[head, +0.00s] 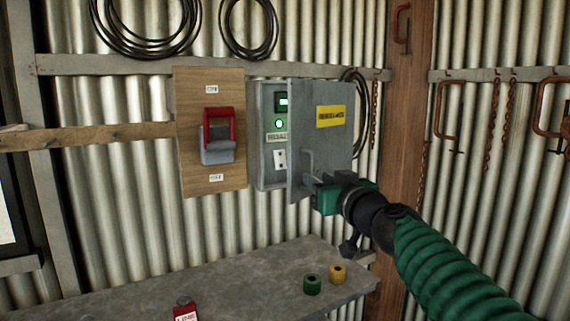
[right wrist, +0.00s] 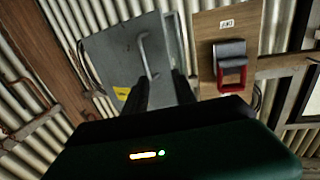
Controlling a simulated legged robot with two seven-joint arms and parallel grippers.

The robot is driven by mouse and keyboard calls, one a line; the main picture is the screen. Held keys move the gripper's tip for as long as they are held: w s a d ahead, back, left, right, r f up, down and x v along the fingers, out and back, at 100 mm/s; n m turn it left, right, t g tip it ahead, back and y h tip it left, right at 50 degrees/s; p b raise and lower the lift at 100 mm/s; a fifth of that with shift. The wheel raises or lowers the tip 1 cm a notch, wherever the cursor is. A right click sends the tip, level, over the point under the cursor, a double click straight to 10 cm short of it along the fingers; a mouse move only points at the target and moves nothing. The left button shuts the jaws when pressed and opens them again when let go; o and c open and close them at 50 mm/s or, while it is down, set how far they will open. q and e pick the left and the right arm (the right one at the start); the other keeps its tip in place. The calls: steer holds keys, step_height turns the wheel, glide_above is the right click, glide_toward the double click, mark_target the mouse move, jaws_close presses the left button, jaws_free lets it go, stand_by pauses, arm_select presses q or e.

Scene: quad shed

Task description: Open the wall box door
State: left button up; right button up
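The grey wall box (head: 271,185) is on the corrugated wall, its door (head: 335,145) standing partly open. The door swings out to the right and bears a yellow label and a bar handle (head: 308,162) near its free edge. Inside show a small lit screen, a round light and a white outlet. My right gripper (head: 311,183) is at the lower end of the handle. In the right wrist view, the two dark fingers (right wrist: 160,84) are apart, with the handle (right wrist: 147,54) just beyond their tips; contact cannot be told. My left gripper is not in view.
A wooden board (head: 188,160) with a red-handled switch (head: 218,135) is left of the box. Below is a grey bench (head: 250,285) with a green ring (head: 312,284), a yellow ring (head: 338,274) and a red object (head: 184,308). A wooden post (head: 405,110) stands to the right.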

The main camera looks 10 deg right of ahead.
steer(key=shift+a, duration=0.15)
steer(key=s+d+b, duration=0.3)
steer(key=s+b, duration=0.5)
steer(key=s, duration=0.8)
steer(key=shift+f, duration=0.1)
steer(key=shift+c, duration=0.2)
